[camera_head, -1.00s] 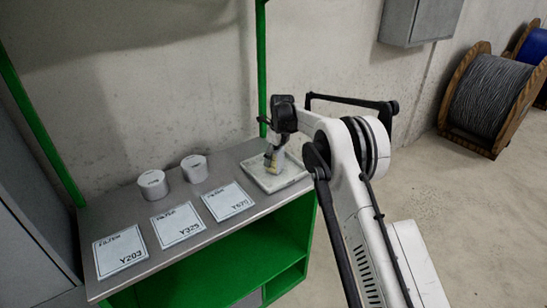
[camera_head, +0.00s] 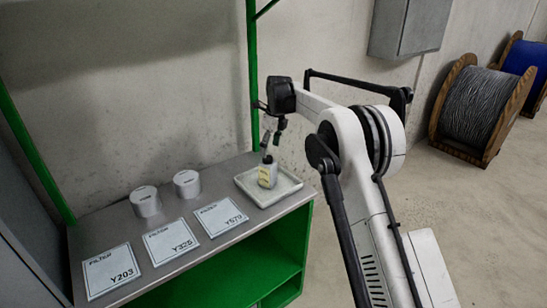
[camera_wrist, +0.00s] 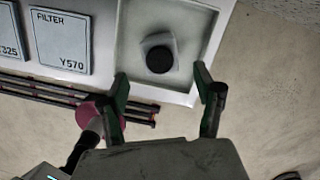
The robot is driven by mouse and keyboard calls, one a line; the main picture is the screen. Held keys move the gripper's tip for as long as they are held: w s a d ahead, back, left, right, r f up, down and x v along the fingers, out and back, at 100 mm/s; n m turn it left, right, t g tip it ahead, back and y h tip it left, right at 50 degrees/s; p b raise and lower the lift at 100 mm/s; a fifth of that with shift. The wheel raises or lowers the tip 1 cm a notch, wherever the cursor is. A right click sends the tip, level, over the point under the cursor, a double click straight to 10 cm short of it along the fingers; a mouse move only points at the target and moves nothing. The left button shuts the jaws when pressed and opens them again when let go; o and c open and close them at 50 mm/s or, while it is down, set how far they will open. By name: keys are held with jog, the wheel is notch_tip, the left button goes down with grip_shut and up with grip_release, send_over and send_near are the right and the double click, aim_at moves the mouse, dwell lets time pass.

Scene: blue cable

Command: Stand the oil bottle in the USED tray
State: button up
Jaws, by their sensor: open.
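The oil bottle (camera_head: 267,174) is a small grey bottle with a yellow label and a dark cap. It stands upright in the pale, shallow tray (camera_head: 248,188) at the right end of the bench. In the wrist view the bottle's black cap (camera_wrist: 160,59) shows from above, inside the square tray (camera_wrist: 126,62). My gripper (camera_head: 270,143) is above the bottle. In the wrist view my gripper (camera_wrist: 162,88) is open, its two fingertips apart and the cap beyond them, not between them. No writing on the tray is readable.
Two white canisters (camera_head: 145,202) (camera_head: 187,184) stand on the bench left of the tray. Filter cards Y203 (camera_head: 110,272), Y325 (camera_head: 171,243) and Y570 (camera_head: 221,217) lie along its front. A green shelf post (camera_head: 252,80) rises behind the tray. Cable reels (camera_head: 471,107) stand far right.

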jog(key=shift+d+r, duration=0.1)
jog(key=shift+r, duration=0.2)
jog(key=s+d+r+n+t, duration=0.2)
jog(key=s+d+r+n, duration=0.55)
jog(key=r, duration=0.55)
jog(key=s+d+r+n+t, duration=0.15)
jog(key=s+d+r, duration=0.25)
jog(key=s, duration=0.4)
jog(key=s+d+r+n, duration=0.3)
jog(key=s+d, duration=0.1)
jog(key=s, duration=0.4)
jog(key=s+d+n+t+h, duration=0.1)
jog(key=s+d+n, duration=0.2)
jog(key=s, duration=0.5)
jog(key=s+d+n, duration=0.2)
jog(key=s+d, duration=0.1)
jog(key=s, duration=0.5)
jog(key=s+d+f+n+t, duration=0.1)
jog(key=s+f+n, duration=0.2)
jog(key=s, duration=0.4)
jog(key=s+d+f+n+t, duration=0.1)
jog(key=s+d+f+n, duration=0.1)
jog(key=s+f, duration=0.4)
jog(key=shift+s+d+f+n+h, duration=0.2)
jog(key=shift+s+f+n+h, duration=0.1)
jog(key=shift+s+n, duration=0.45)
